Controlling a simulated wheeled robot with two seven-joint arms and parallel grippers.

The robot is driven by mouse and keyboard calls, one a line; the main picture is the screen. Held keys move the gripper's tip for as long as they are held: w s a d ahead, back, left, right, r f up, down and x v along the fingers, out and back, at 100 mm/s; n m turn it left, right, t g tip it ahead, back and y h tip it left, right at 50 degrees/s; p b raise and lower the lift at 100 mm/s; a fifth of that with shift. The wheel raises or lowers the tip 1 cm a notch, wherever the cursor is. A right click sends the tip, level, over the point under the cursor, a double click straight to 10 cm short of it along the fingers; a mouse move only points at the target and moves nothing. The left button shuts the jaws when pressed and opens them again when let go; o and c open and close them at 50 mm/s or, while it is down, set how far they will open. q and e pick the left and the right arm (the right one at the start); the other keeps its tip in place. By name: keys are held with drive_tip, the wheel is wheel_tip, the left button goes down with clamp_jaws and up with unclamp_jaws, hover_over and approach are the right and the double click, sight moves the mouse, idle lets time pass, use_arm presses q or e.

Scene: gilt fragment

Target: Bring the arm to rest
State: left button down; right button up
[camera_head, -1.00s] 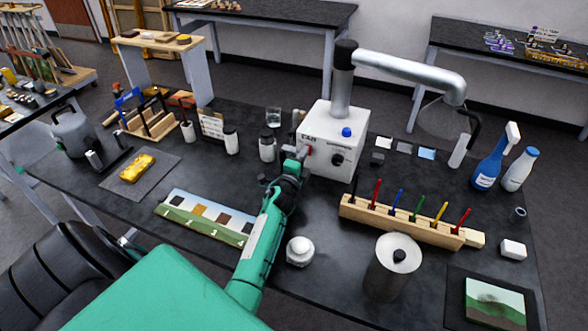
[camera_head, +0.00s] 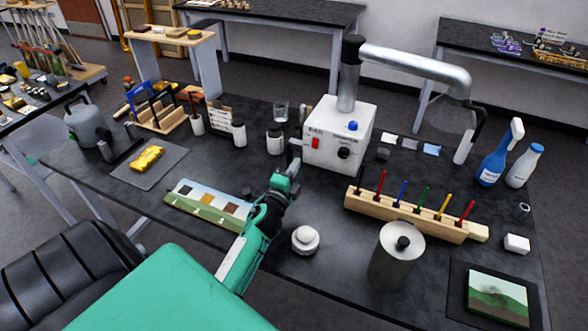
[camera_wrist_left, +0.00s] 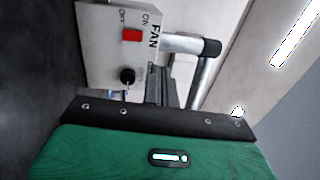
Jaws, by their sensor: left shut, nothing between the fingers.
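My left arm is green and reaches in over the middle of the black bench. My left gripper (camera_head: 295,158) is shut and empty, in front of the left side of the white fan box (camera_head: 354,119). The gripper (camera_wrist_left: 165,88) there looks apart from the switch. My right gripper is not in view.
A metal duct (camera_head: 415,66) rises from the fan box. A wooden rack (camera_head: 415,215) of coloured tools, a metal canister (camera_head: 396,255) and a white round jar (camera_head: 305,240) stand to the right of my arm. A colour strip (camera_head: 209,206) lies left of it.

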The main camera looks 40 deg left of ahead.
use_arm(q)
drive_tip(key=shift+s+r, duration=0.1)
drive_tip(key=shift+s, duration=0.1)
idle(0.3)
